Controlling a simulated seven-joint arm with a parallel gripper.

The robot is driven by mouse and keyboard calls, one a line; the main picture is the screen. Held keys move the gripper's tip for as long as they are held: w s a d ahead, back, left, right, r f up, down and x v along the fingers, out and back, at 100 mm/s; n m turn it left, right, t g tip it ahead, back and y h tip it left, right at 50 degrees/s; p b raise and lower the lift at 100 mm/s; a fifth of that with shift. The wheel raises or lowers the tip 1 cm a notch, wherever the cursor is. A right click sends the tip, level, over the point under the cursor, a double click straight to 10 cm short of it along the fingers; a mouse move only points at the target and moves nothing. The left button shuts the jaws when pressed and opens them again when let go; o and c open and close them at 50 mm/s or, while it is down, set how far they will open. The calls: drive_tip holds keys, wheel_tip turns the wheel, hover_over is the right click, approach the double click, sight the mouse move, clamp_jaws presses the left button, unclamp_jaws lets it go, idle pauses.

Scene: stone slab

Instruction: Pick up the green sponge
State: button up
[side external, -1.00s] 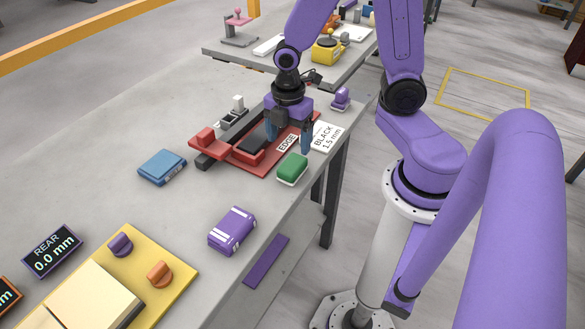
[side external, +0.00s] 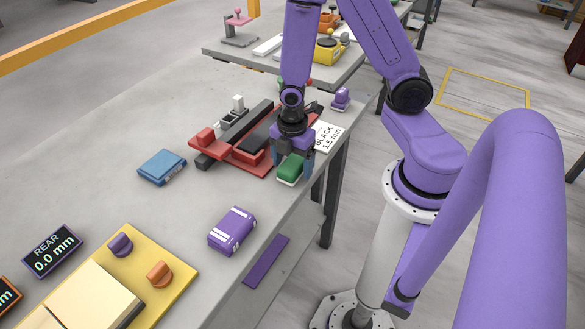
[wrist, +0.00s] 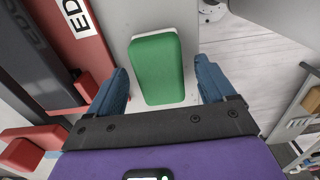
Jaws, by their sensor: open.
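The green sponge (side external: 291,169) has a white underside and lies on the grey slab near its right edge, beside the red fixture. My gripper (side external: 292,168) is over it, pointing down. In the wrist view the sponge (wrist: 158,68) lies between the two blue fingers of my open gripper (wrist: 164,84), one finger to each side, with gaps showing. I cannot tell how far the fingertips are above the slab.
The red fixture (side external: 217,154) with black bars stands close to the left of the sponge. A white "BLACK 1.5 mm" card (side external: 328,137) lies behind it. A purple block (side external: 233,231) and a blue box (side external: 162,167) sit on the slab. The slab's edge is close on the right.

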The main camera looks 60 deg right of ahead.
sight(292, 163)
drive_tip(key=shift+f, duration=0.25)
drive_tip(key=c, duration=1)
drive_tip(key=shift+r, duration=0.1)
drive_tip(key=shift+c, duration=0.2)
drive_tip(key=shift+r, duration=4.9)
